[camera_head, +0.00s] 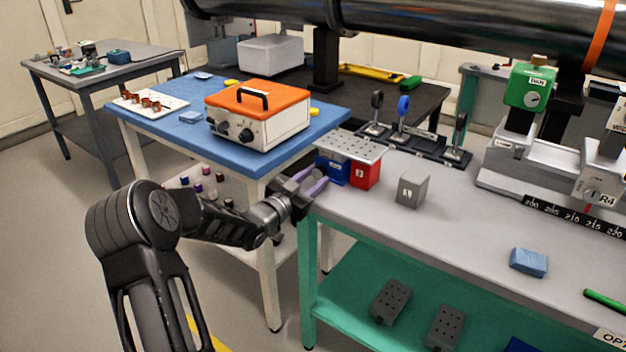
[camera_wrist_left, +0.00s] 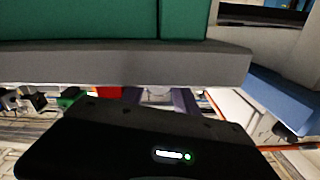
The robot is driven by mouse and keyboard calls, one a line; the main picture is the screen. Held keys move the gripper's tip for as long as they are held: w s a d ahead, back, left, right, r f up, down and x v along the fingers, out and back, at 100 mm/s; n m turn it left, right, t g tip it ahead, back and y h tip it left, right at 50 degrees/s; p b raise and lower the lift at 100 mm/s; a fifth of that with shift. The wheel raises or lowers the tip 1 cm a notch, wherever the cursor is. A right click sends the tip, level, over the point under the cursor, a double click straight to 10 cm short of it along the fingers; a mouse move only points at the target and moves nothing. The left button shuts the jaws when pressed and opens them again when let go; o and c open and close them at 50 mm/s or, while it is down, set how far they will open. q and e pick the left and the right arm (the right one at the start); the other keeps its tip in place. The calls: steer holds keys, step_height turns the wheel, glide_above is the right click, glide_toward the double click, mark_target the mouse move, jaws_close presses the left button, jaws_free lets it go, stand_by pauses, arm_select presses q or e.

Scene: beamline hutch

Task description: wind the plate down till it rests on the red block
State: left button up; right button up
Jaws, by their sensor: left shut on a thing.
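The plate (camera_head: 350,145) is a pale grey perforated sheet, lying level above a blue stage body (camera_head: 333,172) near the left end of the grey bench. The red block (camera_head: 365,175), with a white label, stands under the plate's right front part. I cannot tell whether the plate touches it. My left gripper (camera_head: 313,186), with purple fingers, is at the bench's left edge, beside the blue body. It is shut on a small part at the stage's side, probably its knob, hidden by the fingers. The fingers also show partly in the left wrist view (camera_wrist_left: 160,98). My right gripper is not in view.
A grey block (camera_head: 412,188) stands right of the red block. Black posts with optics (camera_head: 404,112) stand behind. A blue table (camera_head: 165,130) with an orange-topped box (camera_head: 258,115) adjoins on the left. A blue sponge-like block (camera_head: 528,262) lies front right; the bench between is clear.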

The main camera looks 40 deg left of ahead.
arm_select(q)
jaws_close()
steer(key=shift+d+r+n+p, duration=0.1)
steer(key=shift+n+p, duration=0.45)
steer(key=shift+n, duration=1.15)
steer(key=o, duration=1.1)
jaws_free()
steer(key=shift+c, duration=0.2)
steer(key=s, duration=0.7)
steer(key=shift+s, duration=0.4)
